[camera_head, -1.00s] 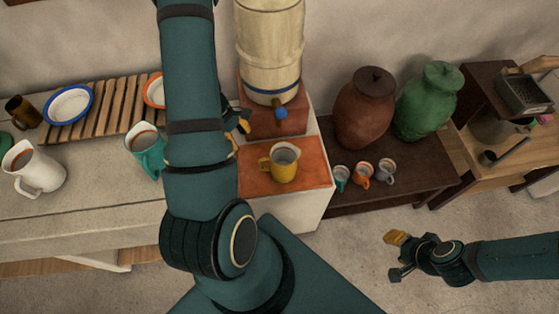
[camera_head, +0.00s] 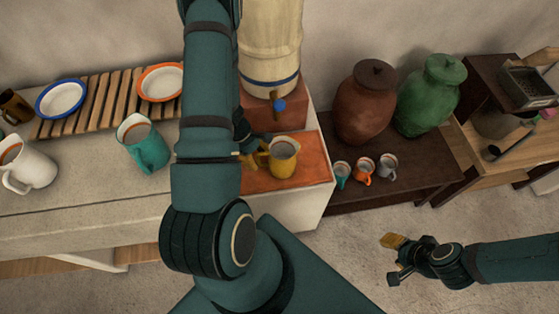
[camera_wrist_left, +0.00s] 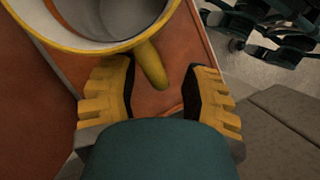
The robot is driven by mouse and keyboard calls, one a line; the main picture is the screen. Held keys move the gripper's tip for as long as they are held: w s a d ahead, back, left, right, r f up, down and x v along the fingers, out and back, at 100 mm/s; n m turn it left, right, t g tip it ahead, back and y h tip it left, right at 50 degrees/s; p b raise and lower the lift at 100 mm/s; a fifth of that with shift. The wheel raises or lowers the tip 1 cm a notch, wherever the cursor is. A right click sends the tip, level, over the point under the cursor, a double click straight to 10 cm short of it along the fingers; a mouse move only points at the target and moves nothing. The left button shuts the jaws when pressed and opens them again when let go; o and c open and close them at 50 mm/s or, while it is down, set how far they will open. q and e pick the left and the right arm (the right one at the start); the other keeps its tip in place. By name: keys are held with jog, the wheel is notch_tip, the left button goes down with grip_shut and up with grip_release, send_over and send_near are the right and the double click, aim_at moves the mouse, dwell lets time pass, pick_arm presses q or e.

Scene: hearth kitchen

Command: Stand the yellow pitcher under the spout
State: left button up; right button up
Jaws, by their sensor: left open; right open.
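The yellow pitcher (camera_head: 284,160) stands upright on the orange tiled top (camera_head: 312,170), in front of the cream dispenser (camera_head: 270,45). The dispenser's spout with a blue knob (camera_head: 279,105) is behind the pitcher in the head view. My left gripper (camera_head: 247,153) is open at the pitcher's handle side, partly hidden by my arm. In the left wrist view, the handle (camera_wrist_left: 152,66) reaches between the open yellow fingers (camera_wrist_left: 158,88), with gaps visible on both sides. My right gripper (camera_head: 390,260) is open and empty over the floor at the right.
A teal pitcher (camera_head: 146,146) and a white pitcher (camera_head: 30,168) stand on the left counter, near a slatted rack (camera_head: 107,98) with plates. Small mugs (camera_head: 364,172) and two large jars (camera_head: 365,105) are on the dark bench at right.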

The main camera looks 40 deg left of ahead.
pick_arm(q)
jog(key=shift+d+f, duration=0.1)
jog(key=shift+f, duration=0.3)
jog(key=shift+o, duration=0.2)
grip_shut()
jog(key=shift+r, duration=0.2)
